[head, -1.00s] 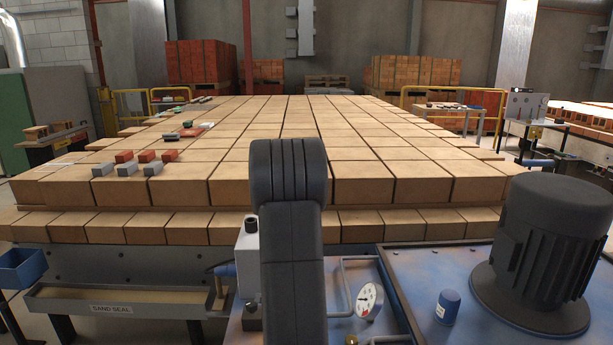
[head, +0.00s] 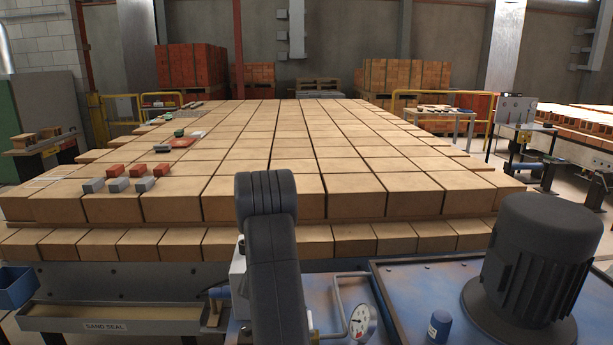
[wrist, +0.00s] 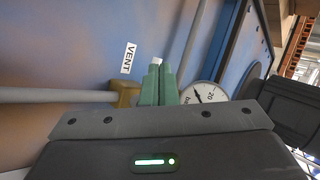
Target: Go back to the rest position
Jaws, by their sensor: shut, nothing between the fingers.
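My gripper (wrist: 159,82) shows in the wrist view as two green fingers lying closed together with nothing held between them. It is over a blue surface (wrist: 70,50), between a white VENT label (wrist: 128,58) and a round dial gauge (wrist: 203,96). A small white part shows just past the fingertips; I cannot tell whether they touch it. In the head view my dark arm link stands at the lower middle, and my gripper is hidden there.
A wide deck of tan blocks (head: 270,195) fills the middle, with small red bricks (head: 139,169) and grey bricks (head: 118,185) at its left. A dark ribbed motor (head: 545,265) stands on the blue surface at right. A pipe (wrist: 70,96) runs left of the fingers.

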